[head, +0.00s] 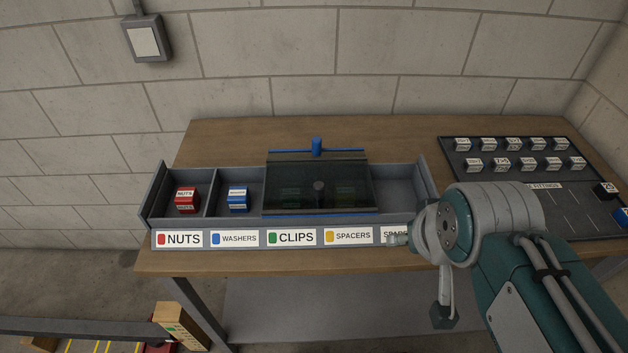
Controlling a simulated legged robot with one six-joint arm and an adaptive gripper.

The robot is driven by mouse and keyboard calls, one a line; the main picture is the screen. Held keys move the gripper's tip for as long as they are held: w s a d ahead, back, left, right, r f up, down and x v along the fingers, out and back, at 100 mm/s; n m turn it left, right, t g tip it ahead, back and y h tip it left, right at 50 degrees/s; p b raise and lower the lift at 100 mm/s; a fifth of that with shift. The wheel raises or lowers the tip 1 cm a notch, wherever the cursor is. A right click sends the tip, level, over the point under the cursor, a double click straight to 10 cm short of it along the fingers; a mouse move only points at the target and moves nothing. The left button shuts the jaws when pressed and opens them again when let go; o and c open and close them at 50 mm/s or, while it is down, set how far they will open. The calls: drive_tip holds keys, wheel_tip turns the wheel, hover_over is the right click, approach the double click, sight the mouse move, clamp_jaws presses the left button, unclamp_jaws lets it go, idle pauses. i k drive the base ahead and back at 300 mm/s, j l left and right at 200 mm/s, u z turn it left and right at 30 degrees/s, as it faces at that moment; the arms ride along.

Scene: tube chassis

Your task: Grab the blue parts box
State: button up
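The blue parts box (238,200) is a small block with a white label on its upper face. It sits in the second compartment from the left of a grey tray (152,207), above the WASHERS label. Its top and front are uncovered. My arm (495,215) comes in from the lower right, and its near end is in front of the tray's right end, well to the right of the blue box. I cannot make out the gripper's fingers or anything held in them.
A red box (187,200) sits in the NUTS compartment. A dark see-through cover (320,172) with blue edges lies over the middle compartments, right of the blue box. A dark board (470,183) with labelled blocks is at the right. Bare wooden bench (225,140) lies behind the tray.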

sight(238, 199)
drive_tip(key=j, duration=1.55)
